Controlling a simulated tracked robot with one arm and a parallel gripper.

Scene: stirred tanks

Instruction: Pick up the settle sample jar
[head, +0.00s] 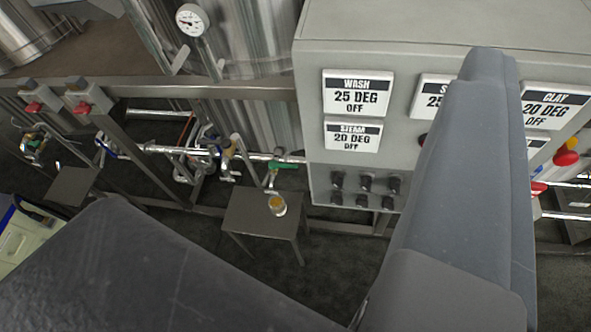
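A small jar with amber contents (277,205) stands upright on a low dark metal stand (246,212) below the middle of the head view. No label is readable on it, so I cannot tell for certain that it is the settle sample jar. A tap with a green handle is just above and behind it. My gripper's fingers do not show; only large grey parts, apparently of my own arm and body, fill the right and lower left.
A grey control cabinet (315,180) with WASH and STEAM displays stands right of the stand. Pipes and valves (228,150) run behind it. Another low stand (72,186) is at left, near a pale box (22,240). Dark floor is open in front of the jar's stand.

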